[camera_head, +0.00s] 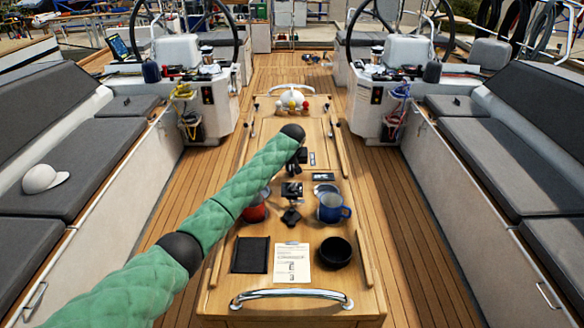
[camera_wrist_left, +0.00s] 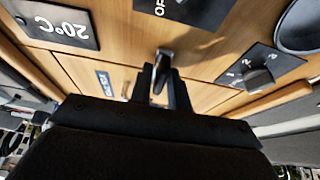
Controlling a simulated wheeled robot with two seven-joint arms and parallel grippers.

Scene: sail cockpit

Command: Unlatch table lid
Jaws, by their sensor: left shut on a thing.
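The wooden table (camera_head: 262,135) with its lid runs down the middle of the cockpit in the head view. My left gripper (camera_head: 298,158) is over the middle of the table, partly hidden by my green-sleeved arm. In the left wrist view, a small dark metal latch (camera_wrist_left: 165,58) stands up from the wood. The dark fingers of my left gripper (camera_wrist_left: 161,88) are closed around it. The base of the latch is partly hidden by the fingers. My right gripper is not in view.
On the table are a red mug (camera_head: 254,211), a blue mug (camera_head: 331,208), a black bowl (camera_head: 335,252), a paper sheet (camera_head: 292,263) and a black pad (camera_head: 250,255). A steel handle (camera_head: 291,297) spans the near end. Cushioned benches (camera_head: 520,150) line both sides.

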